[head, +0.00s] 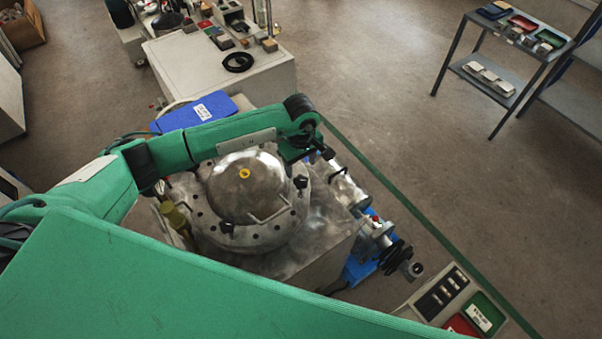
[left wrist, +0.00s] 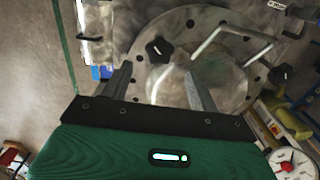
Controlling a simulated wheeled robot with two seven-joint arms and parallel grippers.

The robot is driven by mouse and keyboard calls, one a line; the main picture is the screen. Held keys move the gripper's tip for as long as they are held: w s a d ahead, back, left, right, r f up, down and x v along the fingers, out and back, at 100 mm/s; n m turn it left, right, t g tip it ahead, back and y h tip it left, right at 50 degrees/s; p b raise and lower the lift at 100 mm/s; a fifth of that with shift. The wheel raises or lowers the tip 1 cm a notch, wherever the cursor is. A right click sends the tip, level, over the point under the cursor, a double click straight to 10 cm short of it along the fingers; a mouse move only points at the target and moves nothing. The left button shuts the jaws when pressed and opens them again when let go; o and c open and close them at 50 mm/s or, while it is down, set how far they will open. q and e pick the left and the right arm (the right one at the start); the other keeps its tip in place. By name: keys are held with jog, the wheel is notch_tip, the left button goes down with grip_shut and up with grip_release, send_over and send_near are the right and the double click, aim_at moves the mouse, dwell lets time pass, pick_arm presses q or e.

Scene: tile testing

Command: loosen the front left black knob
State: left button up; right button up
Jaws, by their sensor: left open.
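A round metal vessel lid (head: 240,185) with a polished dome and bolted flange sits below my left arm. One black star knob (head: 226,227) is on the flange's near left side. Another black knob (head: 300,182) is on its right side, close to my left gripper (head: 312,153). In the left wrist view, my left gripper (left wrist: 158,71) is open and empty, with a black star knob (left wrist: 159,48) just beyond its fingertips, not between them. That seems to be the right-side knob. A bent metal handle (left wrist: 232,36) is beside it. The flange's far side is hidden by my arm.
Pipes and a black handwheel (head: 391,257) stick out right of the vessel. A blue binder (head: 195,113) lies behind my arm. A white bench (head: 190,65) with small items is at the back; a grey rack (head: 505,60) stands far right. Floor between is clear.

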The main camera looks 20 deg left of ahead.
aim_at(301, 180)
pick_arm(q)
notch_tip(301, 180, down, 6)
jog(key=shift+r+p, duration=0.1)
jog(key=shift+p, duration=0.85)
jog(key=shift+f, duration=0.8)
pick_arm(e)
jog(key=shift+a+r, duration=0.2)
jog(key=shift+r, duration=1.3)
pick_arm(q)
jog(key=shift+c, duration=0.4)
pick_arm(e)
jog(key=shift+d, duration=0.1)
